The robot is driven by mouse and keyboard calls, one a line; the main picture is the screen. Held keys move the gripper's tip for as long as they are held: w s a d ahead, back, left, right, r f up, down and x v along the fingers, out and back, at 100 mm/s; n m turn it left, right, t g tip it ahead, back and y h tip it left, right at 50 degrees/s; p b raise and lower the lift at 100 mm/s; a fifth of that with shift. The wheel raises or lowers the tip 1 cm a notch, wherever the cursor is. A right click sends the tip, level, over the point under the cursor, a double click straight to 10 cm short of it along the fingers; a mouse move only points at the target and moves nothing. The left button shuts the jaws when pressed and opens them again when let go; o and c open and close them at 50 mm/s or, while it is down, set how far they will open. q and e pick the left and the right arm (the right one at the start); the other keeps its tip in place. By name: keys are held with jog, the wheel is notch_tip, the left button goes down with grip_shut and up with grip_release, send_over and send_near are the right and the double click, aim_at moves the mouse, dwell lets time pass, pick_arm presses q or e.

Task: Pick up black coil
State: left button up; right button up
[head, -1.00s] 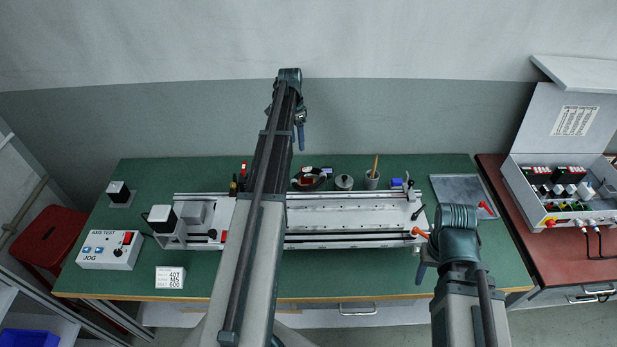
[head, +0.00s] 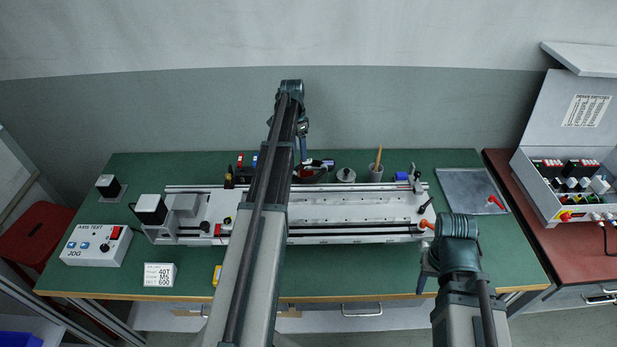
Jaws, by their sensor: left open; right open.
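A dark round thing (head: 319,176), possibly the black coil, lies at the back of the green bench, just right of my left arm. My arm partly covers it, and small coloured items show at it, so I cannot tell for sure. My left gripper (head: 302,145) hangs above the back of the bench near this dark thing. It is open and holds nothing visible. My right gripper (head: 425,274) is open at the bench's front right, apart from the dark thing; its own arm partly hides it.
A long linear axis (head: 350,212) spans the green bench (head: 330,277). A grey round part (head: 346,175), a pencil cup (head: 376,172) and a blue block (head: 401,176) stand behind it. A metal tray (head: 465,185) is at right, a jog box (head: 95,245) at left.

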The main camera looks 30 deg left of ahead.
pick_arm(q)
jog(key=f+b, duration=0.5)
jog(key=shift+s+d+f, duration=0.1)
jog(key=shift+s+d, duration=0.15)
jog(key=shift+d, duration=0.15)
grip_shut()
